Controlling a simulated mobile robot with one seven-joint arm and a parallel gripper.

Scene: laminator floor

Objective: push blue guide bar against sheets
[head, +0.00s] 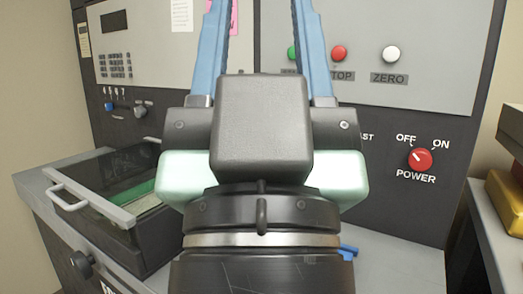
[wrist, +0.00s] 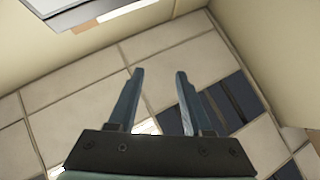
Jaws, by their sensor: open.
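My gripper (head: 262,8) fills the middle of the head view, raised in front of the machine with its two blue fingers apart and pointing up. In the wrist view the gripper (wrist: 160,72) is open with nothing between its fingers. A small blue piece (head: 348,252) shows just right of my wrist, low over the grey surface; it may be part of the blue guide bar, but my arm hides the rest. At the left, under a clear lid, a tray (head: 125,222) holds something green and whitish; I cannot tell whether these are the sheets.
The machine's panel has a green button, a red stop button (head: 339,52), a white zero button (head: 391,54) and a red power knob (head: 419,159). A white handle (head: 70,195) is on the lid. A side table (head: 503,215) stands at the right.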

